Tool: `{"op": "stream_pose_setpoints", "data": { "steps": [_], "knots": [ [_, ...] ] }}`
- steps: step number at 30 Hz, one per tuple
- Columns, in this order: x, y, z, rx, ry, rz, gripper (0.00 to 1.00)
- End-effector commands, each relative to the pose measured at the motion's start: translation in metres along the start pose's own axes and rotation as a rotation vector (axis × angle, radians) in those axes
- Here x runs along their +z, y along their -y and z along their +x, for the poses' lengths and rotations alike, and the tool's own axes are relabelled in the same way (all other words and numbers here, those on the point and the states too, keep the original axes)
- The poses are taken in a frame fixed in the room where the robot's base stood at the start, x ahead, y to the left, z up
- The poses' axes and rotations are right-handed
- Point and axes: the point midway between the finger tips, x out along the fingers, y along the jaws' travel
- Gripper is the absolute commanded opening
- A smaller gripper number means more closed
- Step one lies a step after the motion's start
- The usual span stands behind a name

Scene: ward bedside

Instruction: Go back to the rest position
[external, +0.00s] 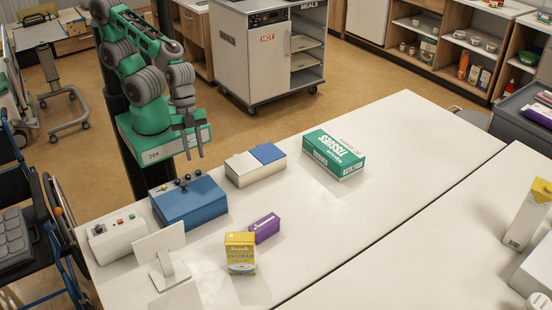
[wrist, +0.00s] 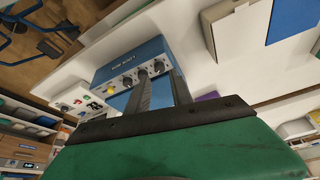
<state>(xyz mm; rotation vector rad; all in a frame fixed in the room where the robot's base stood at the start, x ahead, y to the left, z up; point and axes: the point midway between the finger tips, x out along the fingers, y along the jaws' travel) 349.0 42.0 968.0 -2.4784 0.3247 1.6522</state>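My gripper (external: 194,156) hangs with its fingers pointing down, above and behind the back edge of the white table (external: 400,150). In the wrist view the two dark fingers of my gripper (wrist: 160,76) stand apart with nothing held between them. The blue control box (wrist: 125,62) with knobs shows behind the fingers there. In the external view my gripper is up and behind this blue box (external: 190,204), apart from it. My arm is bent and raised at the upper left.
On the table are a white-and-blue box (external: 255,167), a green tissue box (external: 334,154), a purple box (external: 265,228), a yellow custard carton (external: 240,254), a white button box (external: 117,237) and a small white stand (external: 162,255). A meal cart (external: 255,65) stands behind. The table's middle is clear.

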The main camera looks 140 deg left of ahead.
Motion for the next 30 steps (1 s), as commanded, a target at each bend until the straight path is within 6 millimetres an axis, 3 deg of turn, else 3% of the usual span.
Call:
{"op": "stream_pose_setpoints", "data": {
  "steps": [3,6,19,30],
  "knots": [
    [0.0,0.001,-0.022,-0.003,-0.002,-0.002,0.27],
    [0.001,0.0,-0.03,-0.001,0.0,-0.001,0.27],
    [0.001,-0.002,-0.032,0.002,0.008,-0.003,0.27],
    [0.0,-0.038,-0.036,-0.055,0.199,-0.217,0.27]
  ]
}}
